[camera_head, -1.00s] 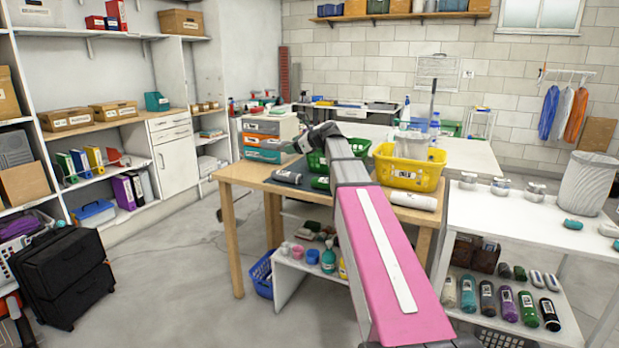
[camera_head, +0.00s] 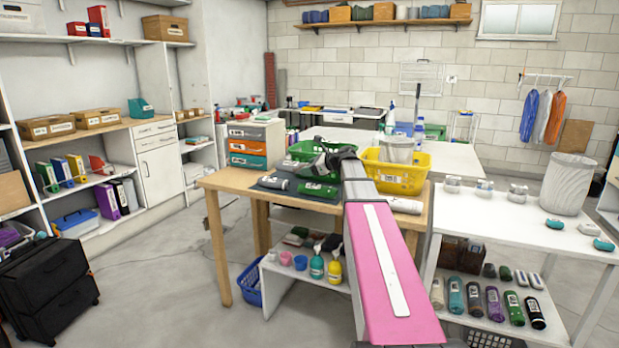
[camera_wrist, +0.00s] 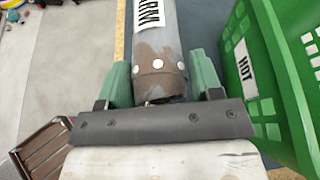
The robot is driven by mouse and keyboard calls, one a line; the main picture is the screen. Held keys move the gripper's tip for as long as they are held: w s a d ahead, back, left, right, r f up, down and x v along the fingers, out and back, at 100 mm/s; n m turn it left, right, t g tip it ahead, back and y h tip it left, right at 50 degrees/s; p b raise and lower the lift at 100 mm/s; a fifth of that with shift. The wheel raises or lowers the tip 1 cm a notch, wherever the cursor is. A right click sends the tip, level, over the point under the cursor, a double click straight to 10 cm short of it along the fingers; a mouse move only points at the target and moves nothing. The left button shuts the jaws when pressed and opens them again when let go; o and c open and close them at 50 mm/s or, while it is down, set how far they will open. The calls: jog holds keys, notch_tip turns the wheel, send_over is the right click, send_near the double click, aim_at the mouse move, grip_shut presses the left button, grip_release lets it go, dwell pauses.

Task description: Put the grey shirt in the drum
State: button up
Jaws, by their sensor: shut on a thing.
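In the wrist view my gripper (camera_wrist: 162,88) is shut on a grey rolled cloth (camera_wrist: 155,30), which I take for the grey shirt. Its near end has a brown patch and white dots, and a label reading "WARM" is partly cut off by the top edge. In the head view my gripper (camera_head: 338,157) is by the green basket (camera_head: 305,150) on the wooden table; the held roll is hard to make out there. I cannot tell surely which thing is the drum; a white ribbed round bin (camera_head: 567,184) stands on the white table at right.
A yellow basket (camera_head: 400,179) stands right of my arm. Several jars and teal items sit on the white table (camera_head: 490,208).

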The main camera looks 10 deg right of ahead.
jog(key=shift+f, duration=1.8)
jog(key=o, duration=1)
jog(key=shift+f, duration=0.1)
jog(key=shift+f, duration=0.15)
